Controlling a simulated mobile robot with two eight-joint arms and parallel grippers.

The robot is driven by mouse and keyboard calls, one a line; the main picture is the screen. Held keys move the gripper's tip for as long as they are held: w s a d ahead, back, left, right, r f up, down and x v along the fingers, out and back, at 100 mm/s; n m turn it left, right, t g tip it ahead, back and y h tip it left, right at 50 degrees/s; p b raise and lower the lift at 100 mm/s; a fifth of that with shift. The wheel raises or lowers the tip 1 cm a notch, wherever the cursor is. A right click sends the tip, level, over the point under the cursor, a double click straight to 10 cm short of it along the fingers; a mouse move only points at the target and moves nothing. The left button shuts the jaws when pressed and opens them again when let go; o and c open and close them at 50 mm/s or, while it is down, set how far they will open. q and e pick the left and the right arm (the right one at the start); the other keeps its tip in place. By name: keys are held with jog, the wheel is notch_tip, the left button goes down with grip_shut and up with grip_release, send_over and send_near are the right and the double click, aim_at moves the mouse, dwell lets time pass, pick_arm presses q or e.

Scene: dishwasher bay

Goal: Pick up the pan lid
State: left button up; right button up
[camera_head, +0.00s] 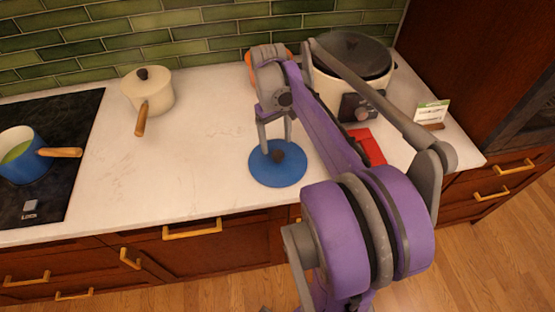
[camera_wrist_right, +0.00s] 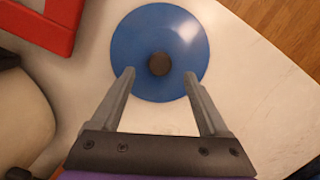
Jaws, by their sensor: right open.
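The pan lid (camera_head: 277,174) is a blue disc with a dark brown knob, lying flat on the white counter near its front edge. In the right wrist view the lid (camera_wrist_right: 158,30) is at top centre, with its knob (camera_wrist_right: 159,64) in the middle. My right gripper (camera_head: 275,143) points down over the lid, and its fingers hide part of it. In the wrist view the open fingers of my right gripper (camera_wrist_right: 159,74) stand on either side of the knob with a gap to each side. Nothing is held. My left gripper is not in view.
A cream saucepan with lid (camera_head: 149,92) stands at the back left. A blue pot (camera_head: 22,158) is on the black cooktop (camera_head: 72,113). A slow cooker (camera_head: 340,84), a red item (camera_head: 367,146) and a small card (camera_head: 432,112) are right of the lid. Counter left of the lid is clear.

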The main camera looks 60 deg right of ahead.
aim_at(278, 153)
jog(key=shift+s+a+f, duration=0.1)
jog(key=shift+s+f, duration=0.05)
jog(key=shift+f, duration=0.8)
jog(key=shift+s+f, duration=0.15)
jog(key=shift+f, duration=0.8)
grip_shut()
